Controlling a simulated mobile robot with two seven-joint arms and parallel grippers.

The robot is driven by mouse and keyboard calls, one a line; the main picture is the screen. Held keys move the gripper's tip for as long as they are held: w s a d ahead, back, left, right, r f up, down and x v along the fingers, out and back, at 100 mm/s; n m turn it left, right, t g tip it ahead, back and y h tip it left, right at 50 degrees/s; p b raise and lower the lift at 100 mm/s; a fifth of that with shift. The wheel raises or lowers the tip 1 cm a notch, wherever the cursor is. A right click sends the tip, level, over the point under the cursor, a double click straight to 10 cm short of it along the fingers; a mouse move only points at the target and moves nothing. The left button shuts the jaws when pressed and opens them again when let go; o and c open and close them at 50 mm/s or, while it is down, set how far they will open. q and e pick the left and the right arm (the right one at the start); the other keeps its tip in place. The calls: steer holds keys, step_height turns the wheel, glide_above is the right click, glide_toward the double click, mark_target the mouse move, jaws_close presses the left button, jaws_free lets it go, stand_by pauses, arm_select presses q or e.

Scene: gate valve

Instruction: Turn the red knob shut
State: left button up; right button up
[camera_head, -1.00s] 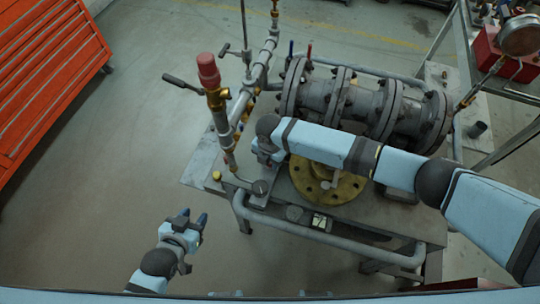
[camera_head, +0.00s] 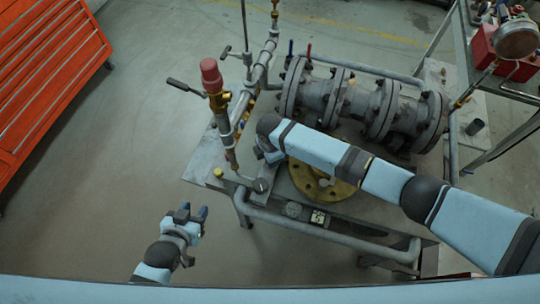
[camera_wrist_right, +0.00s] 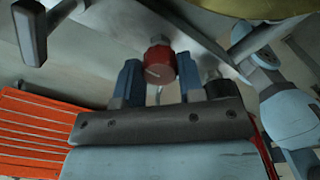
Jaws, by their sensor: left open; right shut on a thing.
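The red knob (camera_wrist_right: 160,64), a short cylinder with a white line on its face, shows in the right wrist view. My right gripper (camera_wrist_right: 159,70) has its two blue fingers on either side of the knob and is shut on it. In the head view my right arm reaches in from the right to the near-left part of the valve bench, and its own gripper hides the knob there. My left gripper (camera_head: 192,212) is open and empty, low in front of the bench's left corner, apart from everything.
A pipe with a red cap (camera_head: 211,75) and a black lever (camera_head: 187,86) rises left of my right gripper. A grey flanged valve body (camera_head: 350,100) lies behind my right arm. A yellow flange (camera_head: 315,182) sits below it. An orange cabinet (camera_head: 45,70) stands far left; floor between is clear.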

steer(key=shift+w+r, duration=0.1)
stand_by(0.3)
steer(key=o, duration=0.9)
step_height(320, 180, up, 14)
steer(key=shift+f+b, duration=0.1)
steer(key=shift+b, duration=0.85)
